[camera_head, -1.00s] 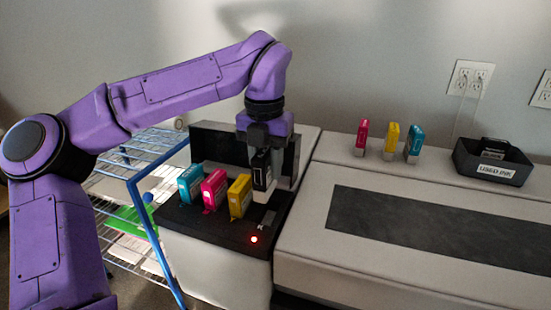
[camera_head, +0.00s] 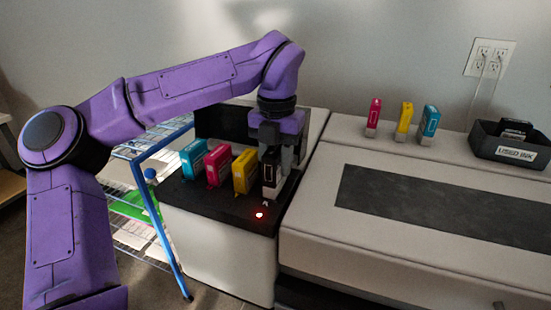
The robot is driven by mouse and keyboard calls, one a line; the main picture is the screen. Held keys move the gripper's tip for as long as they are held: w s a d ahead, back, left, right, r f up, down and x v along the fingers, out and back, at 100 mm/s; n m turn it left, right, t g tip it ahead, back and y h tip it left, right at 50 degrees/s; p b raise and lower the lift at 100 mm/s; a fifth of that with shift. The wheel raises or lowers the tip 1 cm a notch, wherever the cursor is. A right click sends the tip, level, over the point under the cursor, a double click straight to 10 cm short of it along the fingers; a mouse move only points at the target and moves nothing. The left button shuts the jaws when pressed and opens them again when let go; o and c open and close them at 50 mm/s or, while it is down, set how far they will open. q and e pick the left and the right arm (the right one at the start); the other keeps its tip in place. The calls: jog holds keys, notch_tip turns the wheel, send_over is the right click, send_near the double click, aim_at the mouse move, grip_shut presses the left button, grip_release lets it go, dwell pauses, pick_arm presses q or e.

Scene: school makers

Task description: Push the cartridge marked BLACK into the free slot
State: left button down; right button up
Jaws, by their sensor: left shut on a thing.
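My left gripper (camera_head: 275,150) points down and is shut on the black cartridge (camera_head: 269,174). The cartridge stands upright at the right end of the row in the printer's black ink bay (camera_head: 215,200), low over or in the slot there; how deep it sits I cannot tell. Cyan (camera_head: 193,158), magenta (camera_head: 217,164) and yellow (camera_head: 244,168) cartridges stand in the bay to its left. A red light (camera_head: 259,215) glows at the bay's front edge. My right gripper is not in view.
Spare magenta (camera_head: 373,116), yellow (camera_head: 404,120) and cyan (camera_head: 429,120) cartridges stand on the printer top (camera_head: 340,135). The dark USED INK tray (camera_head: 510,150) holds a black cartridge (camera_head: 515,128). The bay's raised lid (camera_head: 221,124) stands behind.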

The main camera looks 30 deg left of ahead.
pick_arm(q)
jog(key=shift+f, duration=0.5)
jog(key=c, duration=0.7)
grip_release()
notch_tip(320, 180, up, 10)
jog(key=shift+r+p, duration=0.2)
jog(key=shift+p, duration=0.25)
jog(key=shift+r, duration=0.1)
jog(key=shift+s+a, duration=0.1)
